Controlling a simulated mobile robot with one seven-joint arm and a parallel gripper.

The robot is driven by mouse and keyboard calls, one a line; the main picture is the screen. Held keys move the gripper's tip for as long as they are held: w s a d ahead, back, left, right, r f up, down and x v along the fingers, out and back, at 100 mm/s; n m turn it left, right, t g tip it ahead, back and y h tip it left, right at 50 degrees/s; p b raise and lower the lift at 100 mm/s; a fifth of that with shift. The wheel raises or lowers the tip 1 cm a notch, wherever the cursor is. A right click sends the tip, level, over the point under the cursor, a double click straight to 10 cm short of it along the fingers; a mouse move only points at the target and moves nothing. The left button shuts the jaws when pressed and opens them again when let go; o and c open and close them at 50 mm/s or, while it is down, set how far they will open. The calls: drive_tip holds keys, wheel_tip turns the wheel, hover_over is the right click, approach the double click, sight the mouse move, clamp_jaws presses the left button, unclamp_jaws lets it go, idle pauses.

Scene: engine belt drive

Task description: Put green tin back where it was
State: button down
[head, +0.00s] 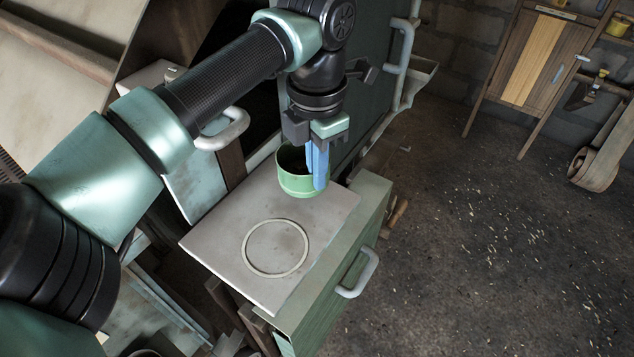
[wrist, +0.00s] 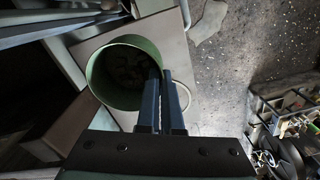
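The green tin (head: 296,181) is an open, round, upright can at the far end of the pale board on the cabinet top. In the wrist view the tin (wrist: 97,77) shows its dark inside. My gripper (head: 318,180) points down at the tin's right side. Its two blue fingers (wrist: 166,105) are close together at the rim, one inside and one outside, pinching the wall. Whether the tin touches the board or hangs just above it is hard to tell. A pale ring (head: 276,247) lies empty on the board, nearer the front; the fingers partly hide it in the wrist view.
The pale board (head: 215,239) covers most of the green cabinet top, with a drawer handle (head: 358,273) at its right side. A dark machine panel with a grey pipe handle (head: 404,50) stands behind. Speckled open floor (head: 480,230) lies to the right.

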sight(318, 193)
drive_tip(key=shift+f+p, duration=0.4)
drive_tip(key=shift+f, duration=1.5)
drive_tip(key=shift+f, duration=0.2)
drive_tip(key=c, duration=1.1)
unclamp_jaws()
drive_tip(key=shift+d+r, duration=0.1)
drive_tip(key=shift+r, duration=0.05)
